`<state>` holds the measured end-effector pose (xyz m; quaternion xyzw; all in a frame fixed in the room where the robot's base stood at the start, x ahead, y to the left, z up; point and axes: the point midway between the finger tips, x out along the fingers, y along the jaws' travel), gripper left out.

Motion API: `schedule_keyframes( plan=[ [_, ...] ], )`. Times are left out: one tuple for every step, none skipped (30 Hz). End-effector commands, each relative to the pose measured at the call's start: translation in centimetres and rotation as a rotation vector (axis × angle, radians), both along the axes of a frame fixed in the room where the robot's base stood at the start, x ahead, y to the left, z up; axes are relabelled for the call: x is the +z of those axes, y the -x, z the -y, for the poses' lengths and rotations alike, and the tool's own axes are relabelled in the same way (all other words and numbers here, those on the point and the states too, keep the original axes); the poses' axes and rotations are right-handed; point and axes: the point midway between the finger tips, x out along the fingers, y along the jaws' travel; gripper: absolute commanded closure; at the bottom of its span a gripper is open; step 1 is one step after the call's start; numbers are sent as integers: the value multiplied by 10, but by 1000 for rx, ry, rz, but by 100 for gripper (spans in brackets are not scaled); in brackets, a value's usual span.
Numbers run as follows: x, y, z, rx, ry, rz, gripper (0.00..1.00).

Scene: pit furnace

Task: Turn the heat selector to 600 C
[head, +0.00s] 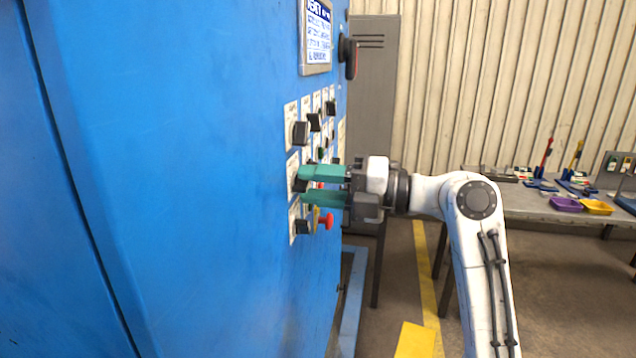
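The blue cabinet (200,150) carries a panel of black knobs on pale label plates, seen at a steep angle. My gripper (303,186) is at the panel, its two green fingers pointing left, one above the other with a gap between. A black knob (297,183) in the middle row shows at the fingertips, partly hidden by them. I cannot tell whether the fingers touch it or only reach around it. The labels are too small to read, so I cannot tell which knob is the heat selector or where it points.
Another black knob (300,133) sits above my gripper, and a lower knob (303,226) and a red button (327,221) sit close below. A dark rotary handle (349,56) sticks out higher up. A workbench (525,205) with tools stands at right.

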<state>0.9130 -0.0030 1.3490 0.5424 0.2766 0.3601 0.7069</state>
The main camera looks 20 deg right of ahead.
Motion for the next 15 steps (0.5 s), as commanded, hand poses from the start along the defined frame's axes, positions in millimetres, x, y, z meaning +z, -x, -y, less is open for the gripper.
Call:
schedule_keyframes(
  plan=[
    [0,0,0,0,0,0,62],
    [0,0,0,0,0,0,65],
    [0,0,0,0,0,0,68],
    [0,0,0,0,0,0,71],
    [0,0,0,0,0,0,74],
    [0,0,0,0,0,0,78],
    [0,0,0,0,0,0,81],
    [0,0,0,0,0,0,84],
    [0,0,0,0,0,0,88],
    [0,0,0,0,0,0,90],
    [0,0,0,0,0,0,93],
    [0,0,0,0,0,0,97],
    [0,0,0,0,0,0,100],
    [0,0,0,0,0,0,100],
    [0,0,0,0,0,0,100]
  ],
)
